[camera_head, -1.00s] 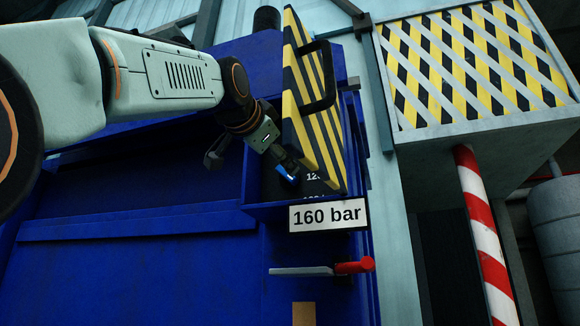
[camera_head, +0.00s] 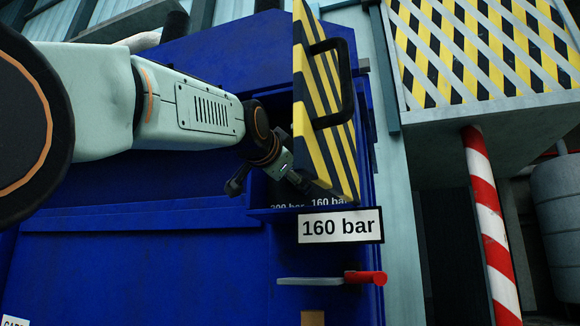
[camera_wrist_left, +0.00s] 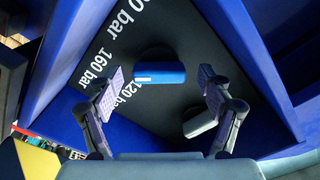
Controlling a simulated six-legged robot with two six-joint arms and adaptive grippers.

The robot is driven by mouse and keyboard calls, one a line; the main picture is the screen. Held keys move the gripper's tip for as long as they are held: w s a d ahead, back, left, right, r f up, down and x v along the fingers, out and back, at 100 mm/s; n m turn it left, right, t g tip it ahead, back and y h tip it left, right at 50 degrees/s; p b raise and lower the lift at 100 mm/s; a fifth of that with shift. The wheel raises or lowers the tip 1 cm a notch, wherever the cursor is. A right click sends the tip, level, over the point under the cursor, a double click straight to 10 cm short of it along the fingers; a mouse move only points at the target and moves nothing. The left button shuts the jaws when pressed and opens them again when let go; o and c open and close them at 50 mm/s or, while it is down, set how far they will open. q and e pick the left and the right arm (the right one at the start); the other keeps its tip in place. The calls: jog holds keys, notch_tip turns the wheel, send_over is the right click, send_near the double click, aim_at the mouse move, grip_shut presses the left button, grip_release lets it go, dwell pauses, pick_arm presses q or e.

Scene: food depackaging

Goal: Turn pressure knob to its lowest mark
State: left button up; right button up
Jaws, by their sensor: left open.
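The pressure knob (camera_wrist_left: 160,72) is a blue bar with a small white mark at its left end, on a black dial panel (camera_wrist_left: 135,112) in the left wrist view. White labels reading 160 bar and 120 bar lie left of it. My left gripper (camera_wrist_left: 162,92) is open, one finger left and one right of the knob's line, with the knob between or just beyond the tips; contact cannot be told. In the head view my left gripper (camera_head: 300,183) reaches into the recess, its tips partly hidden by the striped hatch; the knob is hidden there. A sign (camera_head: 340,226) reads 160 bar.
The yellow-black hatch (camera_head: 325,110) with a black handle stands open right beside my gripper. Blue recess walls enclose the dial. A grey lever with red grip (camera_head: 335,279) sits below the sign. A second grey, rounded part (camera_wrist_left: 200,122) lies near the right finger.

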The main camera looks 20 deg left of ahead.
pick_arm(q)
jog(key=shift+d+r, duration=0.1)
jog(key=shift+d, duration=0.2)
jog(key=shift+s, duration=0.25)
jog(key=shift+a, duration=0.1)
jog(key=shift+w+a, duration=0.3)
jog(key=shift+c, duration=2.1)
jog(key=shift+d, duration=0.3)
jog(key=c, duration=0.3)
jog(key=shift+a, duration=0.1)
jog(key=c, duration=0.4)
jog(key=shift+c, duration=0.2)
